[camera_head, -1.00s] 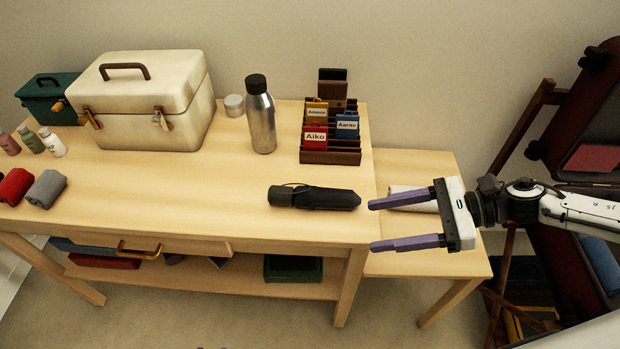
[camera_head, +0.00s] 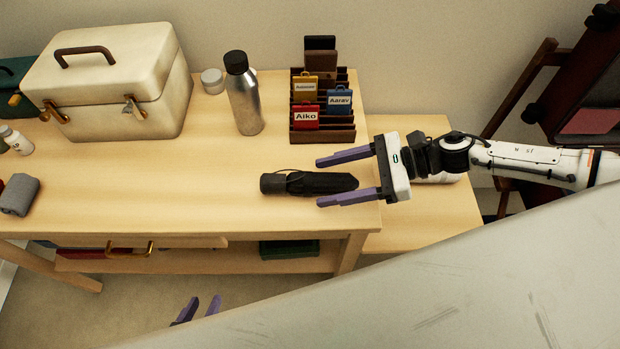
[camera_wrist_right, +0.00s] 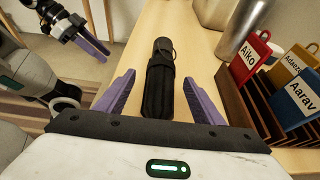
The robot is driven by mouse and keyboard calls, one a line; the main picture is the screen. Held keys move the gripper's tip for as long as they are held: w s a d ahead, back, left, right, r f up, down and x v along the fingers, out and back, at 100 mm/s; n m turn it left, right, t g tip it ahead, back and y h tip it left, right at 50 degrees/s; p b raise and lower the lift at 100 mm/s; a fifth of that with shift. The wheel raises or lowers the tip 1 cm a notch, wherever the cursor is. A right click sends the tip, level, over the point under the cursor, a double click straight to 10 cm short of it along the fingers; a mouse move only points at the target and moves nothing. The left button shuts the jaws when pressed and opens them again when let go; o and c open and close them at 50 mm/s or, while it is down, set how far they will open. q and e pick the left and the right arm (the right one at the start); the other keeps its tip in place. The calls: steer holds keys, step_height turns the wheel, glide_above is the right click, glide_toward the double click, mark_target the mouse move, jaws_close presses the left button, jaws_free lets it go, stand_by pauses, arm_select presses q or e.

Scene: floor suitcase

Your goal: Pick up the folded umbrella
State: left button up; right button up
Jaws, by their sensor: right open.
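The folded umbrella (camera_head: 312,183) is black and lies flat on the wooden table near its front right edge. My right gripper (camera_head: 332,178) is open, its two purple fingers on either side of the umbrella's right end in the head view. In the right wrist view the umbrella (camera_wrist_right: 160,85) lies between the spread fingers, with gaps on both sides and nothing gripped. My left gripper (camera_head: 198,310) shows low in the head view, in front of and below the table. It also shows in the right wrist view (camera_wrist_right: 92,45), apart from the umbrella, with its fingers parted.
A steel bottle (camera_head: 244,95) stands behind the umbrella. A dark wooden rack (camera_head: 322,135) with name tags stands at the back right. A cream case (camera_head: 110,80) is at the left. A lower side table (camera_head: 420,235) adjoins on the right. Bare tabletop lies left of the umbrella.

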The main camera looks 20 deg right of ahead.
steer(key=shift+x, duration=1.45)
steer(key=c, duration=1.3)
steer(key=shift+c, duration=0.2)
steer(key=shift+r, duration=0.1)
